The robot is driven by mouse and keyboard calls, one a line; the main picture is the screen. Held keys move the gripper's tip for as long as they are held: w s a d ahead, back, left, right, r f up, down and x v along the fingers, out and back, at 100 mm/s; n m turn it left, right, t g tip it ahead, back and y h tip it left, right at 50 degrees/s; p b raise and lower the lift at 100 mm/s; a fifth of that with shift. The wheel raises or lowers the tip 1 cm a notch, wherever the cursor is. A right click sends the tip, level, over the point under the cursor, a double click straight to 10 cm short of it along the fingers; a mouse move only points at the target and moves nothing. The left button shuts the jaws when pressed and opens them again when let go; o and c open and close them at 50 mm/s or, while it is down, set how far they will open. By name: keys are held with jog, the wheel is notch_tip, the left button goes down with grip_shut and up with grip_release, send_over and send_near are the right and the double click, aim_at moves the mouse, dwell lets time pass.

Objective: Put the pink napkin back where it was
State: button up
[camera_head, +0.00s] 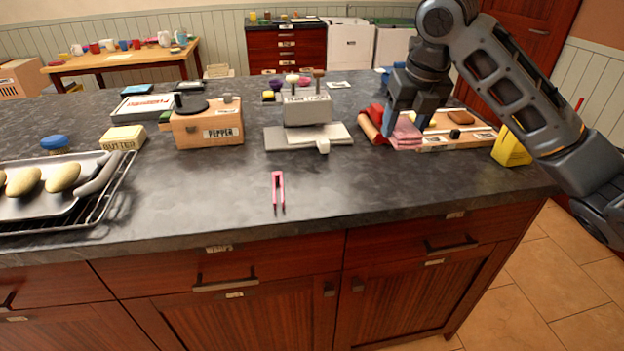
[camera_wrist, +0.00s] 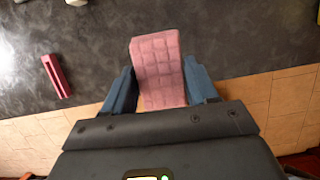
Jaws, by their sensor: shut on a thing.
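The pink napkin (camera_head: 406,133) is a folded, quilted cloth. In the wrist view the napkin (camera_wrist: 158,68) lies between the two blue fingers and sticks out past their tips. My gripper (camera_head: 404,124) is shut on it; the fingers also show in the wrist view (camera_wrist: 161,88). In the head view the napkin is at the right part of the dark counter, beside a red cloth (camera_head: 372,124) and in front of a wooden board (camera_head: 459,131). I cannot tell whether it touches the counter.
Pink tongs (camera_head: 278,190) lie at the counter's front middle. A grey box on a white slab (camera_head: 307,135) stands left of my gripper, and a yellow block (camera_head: 511,147) at the right. A wooden pepper box (camera_head: 207,127) and a tray of rolls (camera_head: 45,185) are further left. The front middle is mostly clear.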

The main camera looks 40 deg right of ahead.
jog(key=p, duration=0.2)
send_over(335, 182)
jog(key=s, duration=0.1)
jog(key=f, duration=0.6)
jog(key=shift+a+f, duration=0.2)
jog(key=shift+f, duration=0.05)
jog(key=shift+w+f, duration=0.1)
jog(key=shift+f, duration=0.05)
jog(key=shift+f+p, duration=0.3)
jog(key=shift+f, duration=1.7)
jog(key=shift+f, duration=0.1)
jog(key=o, duration=0.9)
jog(key=shift+o, duration=0.2)
